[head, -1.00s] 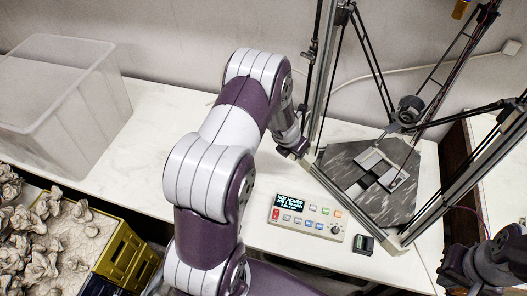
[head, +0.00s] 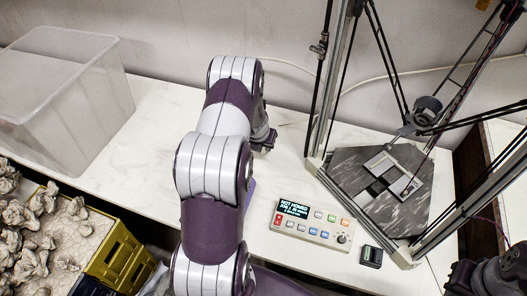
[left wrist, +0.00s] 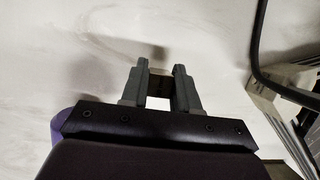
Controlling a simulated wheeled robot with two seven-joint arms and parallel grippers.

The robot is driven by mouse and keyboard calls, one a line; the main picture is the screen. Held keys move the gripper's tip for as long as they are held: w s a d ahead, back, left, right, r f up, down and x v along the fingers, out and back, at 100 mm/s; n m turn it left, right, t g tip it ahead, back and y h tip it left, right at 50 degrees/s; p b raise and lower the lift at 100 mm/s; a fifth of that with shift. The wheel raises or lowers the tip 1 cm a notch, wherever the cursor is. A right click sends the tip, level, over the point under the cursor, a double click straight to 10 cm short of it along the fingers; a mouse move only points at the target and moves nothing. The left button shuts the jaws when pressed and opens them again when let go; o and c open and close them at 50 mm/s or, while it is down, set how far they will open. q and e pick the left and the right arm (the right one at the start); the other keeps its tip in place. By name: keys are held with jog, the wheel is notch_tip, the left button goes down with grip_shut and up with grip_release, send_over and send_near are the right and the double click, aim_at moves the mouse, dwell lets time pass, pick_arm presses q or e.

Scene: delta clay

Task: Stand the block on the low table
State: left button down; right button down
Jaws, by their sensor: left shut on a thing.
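My left gripper (head: 264,141) is mostly hidden behind its own wrist in the head view, above the white bench top near the back wall. In the left wrist view its two grey fingers (left wrist: 161,78) are shut on a small dark brown block (left wrist: 160,86). Most of the block is hidden between the fingers, so I cannot tell its full shape or whether it is upright. The white surface (left wrist: 60,60) lies beyond the fingertips. I cannot make out a separate low table in either view. My right gripper cannot be made out.
A delta machine (head: 375,190) with upright posts stands right of my left arm. A control panel (head: 313,222) and a small dark box (head: 371,256) lie in front of it. A clear plastic bin (head: 65,95) stands at left, above a yellow crate (head: 122,255).

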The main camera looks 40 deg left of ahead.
pick_arm(q)
notch_tip(320, 180, down, 2)
jog(key=shift+f, duration=0.35)
pick_arm(e)
jog(key=shift+f, duration=0.6)
